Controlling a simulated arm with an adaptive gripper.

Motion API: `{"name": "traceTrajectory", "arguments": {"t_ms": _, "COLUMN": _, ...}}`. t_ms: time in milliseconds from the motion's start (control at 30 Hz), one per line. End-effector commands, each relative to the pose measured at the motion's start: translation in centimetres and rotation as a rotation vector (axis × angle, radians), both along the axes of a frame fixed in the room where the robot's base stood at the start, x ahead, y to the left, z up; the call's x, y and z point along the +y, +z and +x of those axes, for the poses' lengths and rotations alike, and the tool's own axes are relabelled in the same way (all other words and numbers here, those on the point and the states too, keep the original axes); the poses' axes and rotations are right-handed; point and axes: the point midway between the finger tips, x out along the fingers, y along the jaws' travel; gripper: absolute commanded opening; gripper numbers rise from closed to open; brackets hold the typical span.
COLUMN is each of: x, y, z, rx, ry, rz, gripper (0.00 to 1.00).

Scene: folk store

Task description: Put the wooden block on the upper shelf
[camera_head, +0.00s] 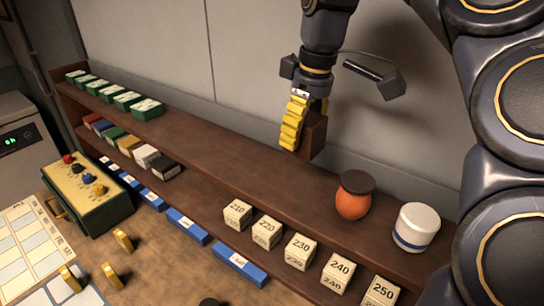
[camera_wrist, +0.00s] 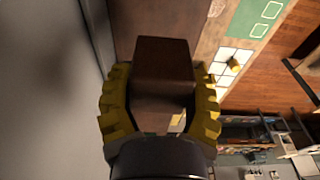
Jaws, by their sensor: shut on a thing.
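My gripper (camera_head: 304,127) with ridged yellow fingers is shut on the brown wooden block (camera_head: 314,137). It holds the block at the upper shelf (camera_head: 222,140), over the stretch left of the orange jar; I cannot tell whether the block's bottom touches the shelf board. In the wrist view the block (camera_wrist: 162,72) sits between the two yellow fingers (camera_wrist: 160,108), with the brown shelf beyond it. The block looks roughly upright, and the fingers hide part of it in the head view.
An orange jar with a dark lid (camera_head: 354,195) and a white tub with a blue band (camera_head: 416,227) stand at the shelf's right. Green boxes (camera_head: 146,109) sit at its left end. Numbered blocks (camera_head: 301,251) line the lower shelf. The upper shelf's middle is clear.

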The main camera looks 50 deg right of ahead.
Motion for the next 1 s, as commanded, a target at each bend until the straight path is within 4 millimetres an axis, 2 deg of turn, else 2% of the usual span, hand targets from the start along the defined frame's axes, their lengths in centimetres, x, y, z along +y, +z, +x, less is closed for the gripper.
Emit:
{"name": "traceTrajectory", "arguments": {"t_ms": 233, "x": 0.0, "y": -2.9, "z": -0.1, "rx": 0.001, "ry": 0.001, "rz": 0.001, "gripper": 0.18}}
{"name": "traceTrajectory", "arguments": {"t_ms": 467, "x": 0.0, "y": -4.7, "z": -0.1, "rx": 0.0, "ry": 0.002, "rz": 0.001, "gripper": 0.18}}
{"name": "traceTrajectory", "arguments": {"t_ms": 633, "x": 0.0, "y": -7.0, "z": -0.1, "rx": 0.001, "ry": 0.003, "rz": 0.001, "gripper": 0.18}}
{"name": "traceTrajectory", "arguments": {"t_ms": 1000, "x": 0.0, "y": -7.6, "z": 0.0, "rx": -0.002, "ry": 0.003, "rz": -0.001, "gripper": 0.18}}
